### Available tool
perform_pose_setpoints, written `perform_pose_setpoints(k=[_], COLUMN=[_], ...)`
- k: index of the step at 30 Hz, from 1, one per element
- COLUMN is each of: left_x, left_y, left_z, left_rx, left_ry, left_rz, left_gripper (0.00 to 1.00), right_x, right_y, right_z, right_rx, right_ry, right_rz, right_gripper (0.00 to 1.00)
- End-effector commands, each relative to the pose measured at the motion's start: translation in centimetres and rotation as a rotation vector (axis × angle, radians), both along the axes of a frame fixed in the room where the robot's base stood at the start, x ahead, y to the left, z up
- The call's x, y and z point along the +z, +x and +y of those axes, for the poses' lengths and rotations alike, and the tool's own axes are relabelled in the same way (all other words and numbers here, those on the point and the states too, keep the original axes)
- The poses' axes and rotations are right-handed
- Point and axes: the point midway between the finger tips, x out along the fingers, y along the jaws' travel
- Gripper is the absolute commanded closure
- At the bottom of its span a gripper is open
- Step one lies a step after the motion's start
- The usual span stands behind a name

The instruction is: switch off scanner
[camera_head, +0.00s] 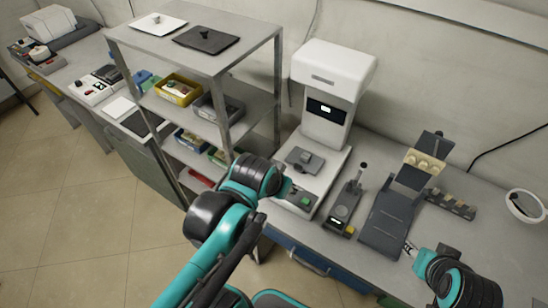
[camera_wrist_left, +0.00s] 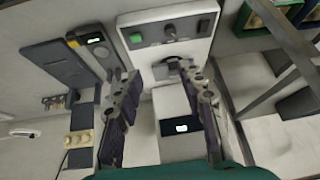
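The scanner (camera_head: 325,85) is a tall white machine on the bench, with a dark screen (camera_head: 326,110) showing a small lit white patch. Its base has a grey stage (camera_head: 304,158) and a front panel with a green button (camera_head: 304,201). In the left wrist view the green button (camera_wrist_left: 136,38) and a dark knob (camera_wrist_left: 170,33) show on the panel. My left gripper (camera_wrist_left: 160,70) is open and empty, over the scanner base; in the head view its arm hides part of the panel. My right gripper (camera_head: 409,249) is at the lower right, by the dark angled stand; its opening is unclear.
A grey shelf rack (camera_head: 195,55) with bins stands close left of the scanner. A small device with a lever (camera_head: 345,205) and a dark stand (camera_head: 390,220) holding pale round pieces are to the right. A white round dish (camera_head: 524,206) lies at the far right.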

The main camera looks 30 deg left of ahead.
Motion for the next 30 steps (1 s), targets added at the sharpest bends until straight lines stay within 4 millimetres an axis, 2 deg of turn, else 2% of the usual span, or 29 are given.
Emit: perform_pose_setpoints(k=[3,7,15,21,26,30], left_x=[0.0,-1.1,-5.4,-7.7,-9.1,-11.4], left_y=[2.5,4.9,8.9,9.8,9.9,9.9], left_z=[1.9,4.2,9.1,10.9,11.2,11.2], left_rx=[0.000,-0.011,-0.046,-0.066,-0.068,-0.068], left_ry=[0.021,0.034,0.019,0.003,0.000,0.000], left_rz=[0.103,0.226,0.453,0.533,0.545,0.544], left_gripper=[0.60,0.60,0.60,0.60,0.60,0.60], right_x=[0.2,0.4,0.7,0.7,0.3,-0.7], right_y=[0.0,0.0,0.0,0.0,0.0,0.0], right_z=[0.0,0.0,0.0,0.0,0.0,0.0], right_rx=[0.000,0.000,0.000,0.000,0.000,0.000], right_ry=[0.000,0.000,0.000,0.000,0.000,0.000], right_rz=[0.000,0.000,0.000,0.000,0.000,0.000], right_gripper=[0.60,0.60,0.60,0.60,0.60,0.60])
